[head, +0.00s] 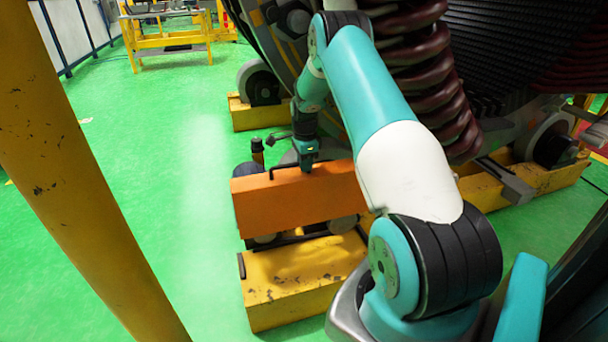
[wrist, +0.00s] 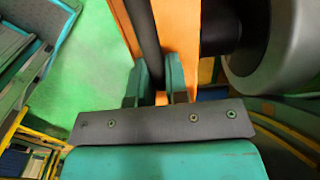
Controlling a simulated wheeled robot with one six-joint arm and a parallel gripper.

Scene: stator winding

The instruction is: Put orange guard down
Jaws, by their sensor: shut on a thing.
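The orange guard (head: 290,200) is a long box-like cover in the middle of the head view. It sits level just above the yellow base beam (head: 300,275), over rollers that it partly hides. I cannot tell whether it rests on anything below. My gripper (head: 307,165) is at the guard's top edge, shut on its dark handle bar. In the wrist view, my gripper (wrist: 160,85) has its two teal fingers around the dark bar (wrist: 146,45), with orange guard surfaces (wrist: 181,40) on both sides. The guard's right end is hidden behind my arm.
A large machine with dark red coils (head: 428,90) stands close behind and right of my arm. A yellow post (head: 75,170) crosses the left foreground. Green floor (head: 170,190) is clear left of the guard. A yellow workbench (head: 165,35) stands far back.

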